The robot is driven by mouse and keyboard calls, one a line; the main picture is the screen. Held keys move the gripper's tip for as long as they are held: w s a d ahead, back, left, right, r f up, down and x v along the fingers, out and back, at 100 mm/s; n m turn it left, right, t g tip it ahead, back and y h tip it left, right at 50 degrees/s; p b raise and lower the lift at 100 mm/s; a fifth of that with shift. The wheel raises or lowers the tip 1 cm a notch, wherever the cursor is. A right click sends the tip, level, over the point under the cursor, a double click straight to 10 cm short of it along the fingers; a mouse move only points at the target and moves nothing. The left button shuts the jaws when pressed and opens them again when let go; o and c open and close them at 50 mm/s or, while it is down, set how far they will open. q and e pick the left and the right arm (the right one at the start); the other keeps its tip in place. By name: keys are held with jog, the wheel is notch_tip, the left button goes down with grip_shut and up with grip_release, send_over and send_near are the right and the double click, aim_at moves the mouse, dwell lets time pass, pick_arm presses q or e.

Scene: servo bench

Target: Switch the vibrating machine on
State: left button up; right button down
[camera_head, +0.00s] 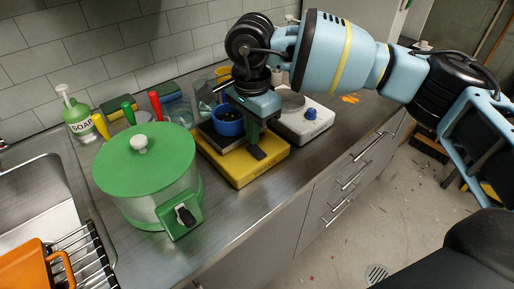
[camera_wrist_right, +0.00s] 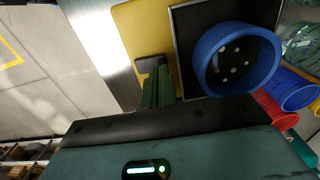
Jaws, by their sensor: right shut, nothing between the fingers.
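The vibrating machine (camera_head: 240,172) has a yellow base with a dark platform and a blue cup (camera_head: 228,122) on it. A black switch (camera_head: 258,153) sits on the yellow base near its front edge. My right gripper (camera_head: 253,140) points down just above the switch, shut and empty. In the right wrist view the green fingers (camera_wrist_right: 158,92) end at the black switch (camera_wrist_right: 150,64), beside the blue cup (camera_wrist_right: 233,92). I cannot tell whether they touch the switch or which way it is set. My left gripper is not in view.
A green pot-like appliance (camera_head: 140,170) with a black knob stands left of the machine. A white device (camera_head: 309,124) with a blue knob is to the right. A soap bottle (camera_head: 77,118) and coloured-handled tools stand behind. A sink with an orange pot (camera_head: 30,268) is left.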

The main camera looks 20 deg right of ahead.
aim_at(252, 147)
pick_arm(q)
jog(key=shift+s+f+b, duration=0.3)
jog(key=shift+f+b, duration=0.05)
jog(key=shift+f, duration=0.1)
pick_arm(e)
jog(key=shift+f, duration=0.95)
dwell(0.7)
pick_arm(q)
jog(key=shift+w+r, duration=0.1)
pick_arm(e)
jog(key=shift+r, duration=0.15)
jog(key=shift+r+p, duration=1.8)
jog(key=shift+r, duration=1.65)
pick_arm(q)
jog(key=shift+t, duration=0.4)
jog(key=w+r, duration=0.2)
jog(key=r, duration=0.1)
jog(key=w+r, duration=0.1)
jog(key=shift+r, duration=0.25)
